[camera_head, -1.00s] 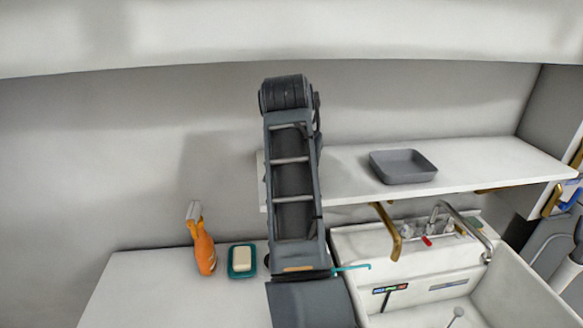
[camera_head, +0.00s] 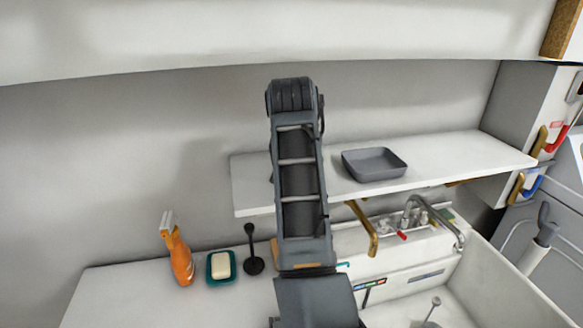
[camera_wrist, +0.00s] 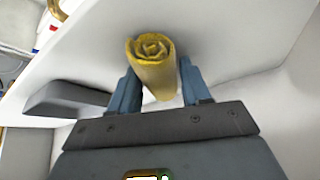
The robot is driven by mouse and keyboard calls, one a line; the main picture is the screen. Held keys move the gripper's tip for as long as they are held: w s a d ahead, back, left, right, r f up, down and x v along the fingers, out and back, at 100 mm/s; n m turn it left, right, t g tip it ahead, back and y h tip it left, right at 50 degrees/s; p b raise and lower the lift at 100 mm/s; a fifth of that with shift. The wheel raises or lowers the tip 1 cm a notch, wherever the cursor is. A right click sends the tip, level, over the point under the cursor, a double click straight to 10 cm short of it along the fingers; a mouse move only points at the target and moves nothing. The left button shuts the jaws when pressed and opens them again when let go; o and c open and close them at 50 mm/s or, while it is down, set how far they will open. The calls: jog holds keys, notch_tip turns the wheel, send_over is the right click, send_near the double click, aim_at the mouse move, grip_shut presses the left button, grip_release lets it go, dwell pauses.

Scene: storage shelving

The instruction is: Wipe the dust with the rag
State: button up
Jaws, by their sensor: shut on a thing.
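The rag (camera_wrist: 152,72) is a rolled yellow cloth in the wrist view, with its spiral end showing. My gripper (camera_wrist: 157,88) is shut on it, one blue-grey finger on each side. The rag is close to the white shelf (camera_wrist: 95,62); I cannot tell whether they touch. In the head view my arm stands in front of the left part of this shelf (camera_head: 465,158), and it hides the gripper and rag. I cannot make out any dust in either view.
A grey tray (camera_head: 374,164) stands on the shelf and shows in the wrist view (camera_wrist: 66,100). Below are an orange spray bottle (camera_head: 178,258), a soap dish (camera_head: 221,280), a black plunger-like tool (camera_head: 253,262) and a sink (camera_head: 500,290) with a tap (camera_head: 432,212).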

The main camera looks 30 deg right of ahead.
jog(key=shift+s+d+r, duration=0.1)
jog(key=shift+s+d, duration=0.3)
jog(key=shift+d, duration=0.75)
jog(key=shift+s+d+f, duration=0.1)
jog(key=shift+s+d, duration=0.25)
jog(key=shift+d, duration=0.8)
jog(key=shift+s+d+r, duration=0.1)
jog(key=shift+s+d, duration=0.3)
jog(key=shift+d, duration=0.75)
jog(key=shift+r, duration=3)
jog(key=shift+r, duration=1.6)
